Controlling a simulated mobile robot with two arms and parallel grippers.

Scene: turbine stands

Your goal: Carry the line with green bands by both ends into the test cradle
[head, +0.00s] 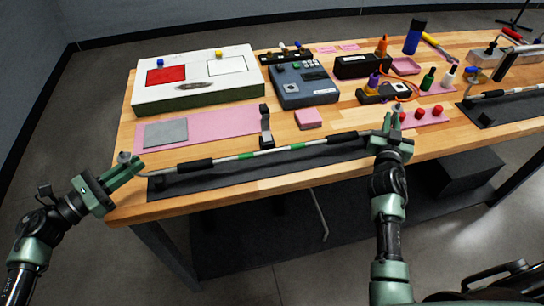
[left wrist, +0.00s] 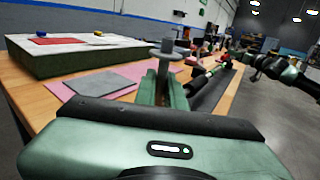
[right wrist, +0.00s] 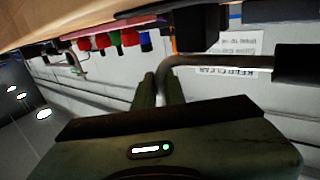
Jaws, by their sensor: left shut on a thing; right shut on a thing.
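The line with green bands (head: 240,156) is a thin grey tube with two green bands and black sleeves. It spans between my grippers above a dark mat (head: 220,183) at the table's front edge. My left gripper (head: 124,170) is shut on its left end, whose fitting (left wrist: 167,48) stands above the fingers in the left wrist view. My right gripper (head: 394,137) is shut on the bent right end, and the bent tube (right wrist: 190,60) shows at its fingers in the right wrist view. A black-and-grey bracket (head: 265,127) stands behind the line; I cannot tell if it is the test cradle.
A pink mat (head: 215,125) with a grey pad (head: 166,132) lies behind the line. A white box (head: 198,90), a grey instrument (head: 304,86) and a pink block (head: 308,118) stand farther back. Another line (head: 508,92) lies at the right.

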